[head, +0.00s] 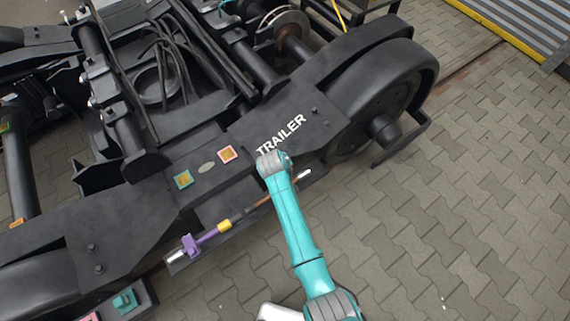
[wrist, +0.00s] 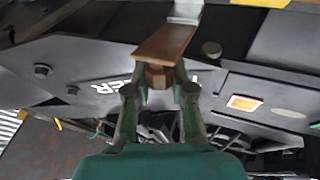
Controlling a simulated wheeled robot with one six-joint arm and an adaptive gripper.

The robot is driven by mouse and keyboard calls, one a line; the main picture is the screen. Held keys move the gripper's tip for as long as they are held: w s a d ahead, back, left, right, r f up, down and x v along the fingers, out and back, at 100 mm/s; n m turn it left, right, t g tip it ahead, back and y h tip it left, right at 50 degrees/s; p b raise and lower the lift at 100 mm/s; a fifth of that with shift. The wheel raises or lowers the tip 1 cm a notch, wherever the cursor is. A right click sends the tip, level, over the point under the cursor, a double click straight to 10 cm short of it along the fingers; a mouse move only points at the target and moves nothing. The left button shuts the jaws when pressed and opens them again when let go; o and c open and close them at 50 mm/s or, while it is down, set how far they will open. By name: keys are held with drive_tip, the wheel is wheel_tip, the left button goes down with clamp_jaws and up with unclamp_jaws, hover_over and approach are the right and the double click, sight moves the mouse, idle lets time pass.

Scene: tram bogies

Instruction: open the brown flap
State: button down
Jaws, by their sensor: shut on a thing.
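The brown flap (wrist: 168,42) is in the top middle of the wrist view, a flat brown plate joined to a grey metal piece (wrist: 186,12). A brown knob (wrist: 158,76) sits at the flap's near end. My gripper (wrist: 160,90) has its two green fingers on either side of this knob and is shut on it. I cannot tell the flap's angle exactly.
The black bogie frame (head: 215,150) carries the word TRAILER and small coloured squares. A purple clamp (head: 205,238) with a yellow collar (head: 224,226) lies along its side, left of my arm. A large wheel (head: 385,95) stands at the right. The paved floor (head: 480,200) is clear.

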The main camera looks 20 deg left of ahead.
idle(0.4)
drive_tip(key=c, duration=1)
unclamp_jaws()
drive_tip(key=shift+o, duration=0.2)
drive_tip(key=v, duration=1.2)
drive_tip(key=shift+w, duration=0.1)
